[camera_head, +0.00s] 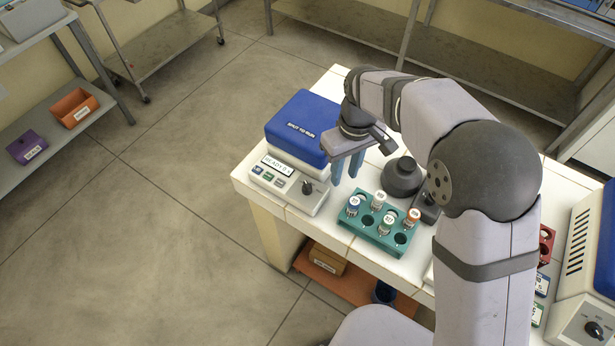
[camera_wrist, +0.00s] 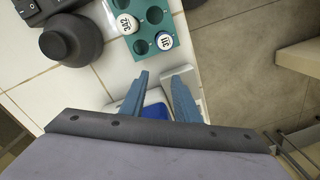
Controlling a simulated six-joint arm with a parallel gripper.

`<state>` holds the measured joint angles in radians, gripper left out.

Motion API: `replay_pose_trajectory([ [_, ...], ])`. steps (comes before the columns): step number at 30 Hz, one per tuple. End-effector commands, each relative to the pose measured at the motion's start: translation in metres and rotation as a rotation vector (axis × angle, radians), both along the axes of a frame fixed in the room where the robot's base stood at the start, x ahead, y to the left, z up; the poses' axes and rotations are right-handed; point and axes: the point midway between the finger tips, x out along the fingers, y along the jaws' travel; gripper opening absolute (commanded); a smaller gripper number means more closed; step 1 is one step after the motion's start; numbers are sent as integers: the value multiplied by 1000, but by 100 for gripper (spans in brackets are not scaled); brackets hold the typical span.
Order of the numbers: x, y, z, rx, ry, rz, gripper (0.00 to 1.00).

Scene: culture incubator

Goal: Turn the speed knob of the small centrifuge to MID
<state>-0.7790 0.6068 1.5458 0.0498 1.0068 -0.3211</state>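The small centrifuge (camera_head: 300,140) stands at the table's left end, with a shut blue lid and a white front panel. Its dark speed knob (camera_head: 308,187) sits at the right of the panel, beside a display and small buttons. The knob's pointer direction is too small to read. My gripper (camera_head: 345,174) hangs just right of the centrifuge, above the table, its blue fingers apart with nothing between them. In the wrist view my gripper (camera_wrist: 162,80) shows the same gap, with part of the blue lid (camera_wrist: 155,97) behind the fingers. The knob is not visible there.
A teal tube rack (camera_head: 368,228) with several capped tubes stands in front of my gripper. A dark round-topped device (camera_head: 403,177) stands to its right. A larger blue-and-white machine (camera_head: 583,265) with a knob is at the far right. The table's front edge is close to the centrifuge.

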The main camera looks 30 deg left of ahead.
Motion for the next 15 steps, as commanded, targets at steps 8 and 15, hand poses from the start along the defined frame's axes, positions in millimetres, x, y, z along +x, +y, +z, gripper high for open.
replay_pose_trajectory([
  [8,-31,77,-8,7,3,203,29],
  [15,-31,81,-3,4,0,201,29],
])
